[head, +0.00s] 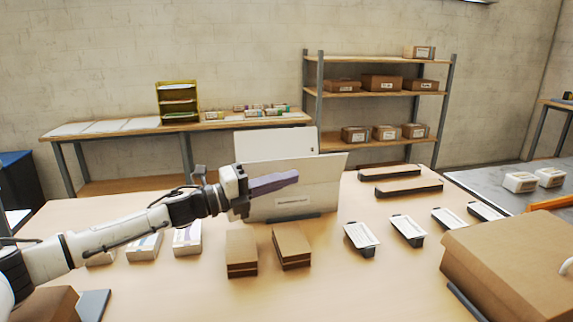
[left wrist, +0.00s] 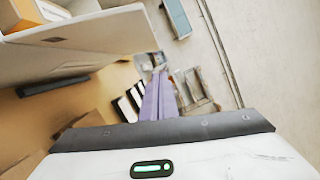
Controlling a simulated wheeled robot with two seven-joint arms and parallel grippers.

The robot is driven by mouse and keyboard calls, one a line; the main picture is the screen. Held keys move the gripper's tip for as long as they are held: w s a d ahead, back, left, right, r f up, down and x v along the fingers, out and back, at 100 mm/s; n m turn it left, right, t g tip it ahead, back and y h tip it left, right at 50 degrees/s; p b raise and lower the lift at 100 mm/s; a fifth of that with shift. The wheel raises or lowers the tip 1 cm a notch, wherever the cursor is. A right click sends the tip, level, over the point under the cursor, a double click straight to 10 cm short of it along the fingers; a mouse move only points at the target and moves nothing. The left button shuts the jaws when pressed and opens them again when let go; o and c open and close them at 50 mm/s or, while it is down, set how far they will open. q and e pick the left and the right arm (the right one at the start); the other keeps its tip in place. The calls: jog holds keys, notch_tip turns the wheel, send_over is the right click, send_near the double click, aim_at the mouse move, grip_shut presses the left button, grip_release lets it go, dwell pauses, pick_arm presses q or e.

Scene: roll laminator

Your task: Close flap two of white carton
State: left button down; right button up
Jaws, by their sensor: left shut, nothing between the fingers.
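The white carton (head: 308,203) stands on the table in the middle of the head view, its labelled side facing me. A white panel (head: 276,142) stands upright at its back, and a front panel rises to a slanted top edge (head: 328,166); I cannot tell which is flap two. My left gripper (head: 292,177) is shut and empty, its purple fingers pointing right in front of the carton's upper front. Whether they touch it is unclear. In the left wrist view the carton (left wrist: 85,50) is at the upper left, beside the shut fingers (left wrist: 160,78). The carton's inside is hidden.
Two brown boxes (head: 241,252) lie in front of the carton. Several white-topped black trays (head: 361,237) sit to the right, with long brown boxes (head: 408,188) behind. A large brown box (head: 515,255) fills the right front corner. White packs (head: 187,238) lie near my left arm.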

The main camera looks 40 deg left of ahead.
aim_at(285, 165)
pick_arm(q)
jog(key=shift+w+a+r+p, duration=0.25)
jog(key=shift+w+r+p, duration=0.05)
jog(key=shift+w, duration=0.35)
jog(key=shift+w+a+r+p, duration=0.2)
jog(key=shift+w+r+p, duration=0.1)
jog(key=shift+w, duration=0.3)
jog(key=shift+w+a+r, duration=0.1)
jog(key=shift+w+a, duration=0.45)
jog(key=shift+a, duration=0.15)
jog(key=shift+a+r, duration=0.1)
jog(key=shift+a, duration=0.05)
